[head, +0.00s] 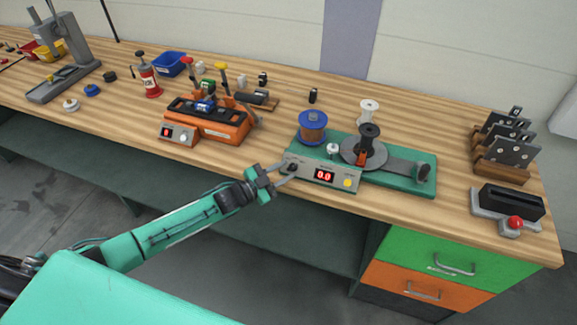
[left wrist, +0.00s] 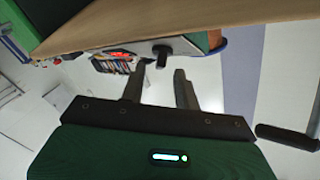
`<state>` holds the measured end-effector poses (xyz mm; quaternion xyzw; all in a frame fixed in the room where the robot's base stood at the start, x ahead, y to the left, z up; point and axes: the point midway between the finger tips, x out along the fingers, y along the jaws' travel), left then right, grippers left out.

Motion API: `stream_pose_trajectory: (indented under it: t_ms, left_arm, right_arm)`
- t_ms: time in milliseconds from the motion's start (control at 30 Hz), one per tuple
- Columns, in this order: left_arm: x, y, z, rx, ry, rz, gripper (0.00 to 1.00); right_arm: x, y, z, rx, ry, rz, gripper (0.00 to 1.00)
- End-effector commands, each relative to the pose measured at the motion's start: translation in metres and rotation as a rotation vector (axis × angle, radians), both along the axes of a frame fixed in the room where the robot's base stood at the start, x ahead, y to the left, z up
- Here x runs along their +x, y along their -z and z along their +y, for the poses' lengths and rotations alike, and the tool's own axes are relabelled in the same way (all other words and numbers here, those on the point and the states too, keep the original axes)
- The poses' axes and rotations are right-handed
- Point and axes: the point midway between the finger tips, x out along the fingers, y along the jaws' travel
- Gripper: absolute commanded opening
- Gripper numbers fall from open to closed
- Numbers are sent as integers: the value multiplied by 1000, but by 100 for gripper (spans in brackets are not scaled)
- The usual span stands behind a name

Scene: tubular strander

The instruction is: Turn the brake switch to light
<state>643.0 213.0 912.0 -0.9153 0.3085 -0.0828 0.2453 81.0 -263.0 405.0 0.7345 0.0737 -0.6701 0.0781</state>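The tubular strander control box (head: 318,175) is a grey panel on the green base, with a red display reading 0.0 and a yellow button (head: 347,183). A black knob (head: 292,167) at the panel's left end looks like the brake switch; its labels are too small to read. In the left wrist view the black knob (left wrist: 162,54) sticks out beyond the fingertips, roughly between them. My left gripper (head: 288,172) is open in front of the knob, with its fingers apart in the left wrist view (left wrist: 160,76). I cannot tell whether they touch it. My right gripper is not in view.
A blue-topped copper spool (head: 312,128) and a grey disc with a black spool (head: 369,138) stand behind the panel. An orange machine (head: 212,122) stands to the left. The bench's front edge runs just below the panel.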

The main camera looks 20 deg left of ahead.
Motion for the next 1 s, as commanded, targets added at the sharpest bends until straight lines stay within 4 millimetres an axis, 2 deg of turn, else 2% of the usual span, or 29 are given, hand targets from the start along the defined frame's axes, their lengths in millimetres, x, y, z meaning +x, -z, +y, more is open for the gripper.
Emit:
stream_pose_trajectory:
  t_ms: [200,533,567,700,733,1000]
  left_arm:
    - [17,0,-13,0,0,0,32]
    - [19,1,-15,0,0,0,32]
    - [19,1,-15,0,0,0,30]
    - [19,1,-15,1,-1,1,2]
    - [19,1,-15,1,-1,1,0]
    - [19,2,-14,-3,-5,3,0]
  right_arm:
    - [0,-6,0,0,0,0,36]
    - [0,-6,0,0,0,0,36]
    - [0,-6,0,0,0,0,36]
    - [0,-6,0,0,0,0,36]
    - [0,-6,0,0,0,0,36]
    - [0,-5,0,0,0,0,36]
